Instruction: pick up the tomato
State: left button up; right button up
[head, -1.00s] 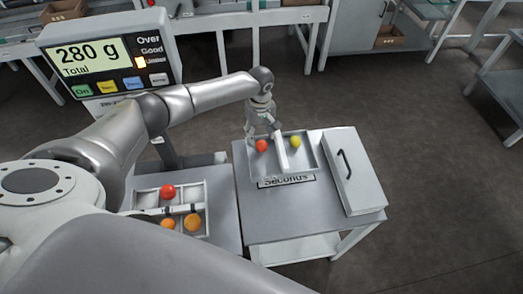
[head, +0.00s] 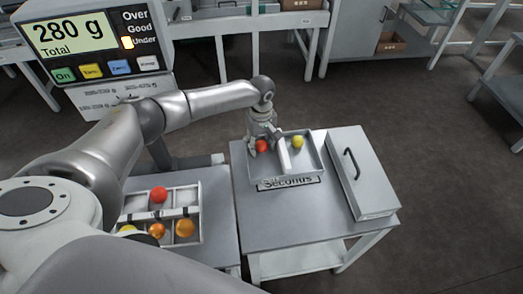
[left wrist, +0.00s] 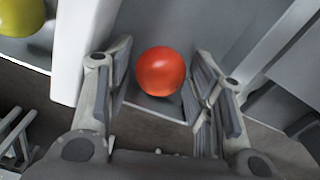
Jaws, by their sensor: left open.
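A red tomato (head: 262,146) sits in the left compartment of the grey tray labelled Seconds (head: 316,163). A yellow tomato (head: 298,142) lies in the compartment to its right, past a divider. My left gripper (head: 265,139) reaches down over the red tomato. In the left wrist view, the red tomato (left wrist: 160,70) shows between the two spread fingers of my left gripper (left wrist: 160,58), with gaps on both sides. The yellow-green tomato (left wrist: 22,17) is at the top left there. My right gripper is not in view.
A divided tray (head: 199,232) at the lower left holds a red tomato (head: 159,195) and several yellow to orange ones. A closed grey box (head: 371,185) with a black handle lies right of the Seconds tray. A scale display (head: 70,42) reads 280 g at the upper left.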

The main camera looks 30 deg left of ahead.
pick_arm(q)
jog(key=c, duration=0.5)
jog(key=shift+r, duration=0.15)
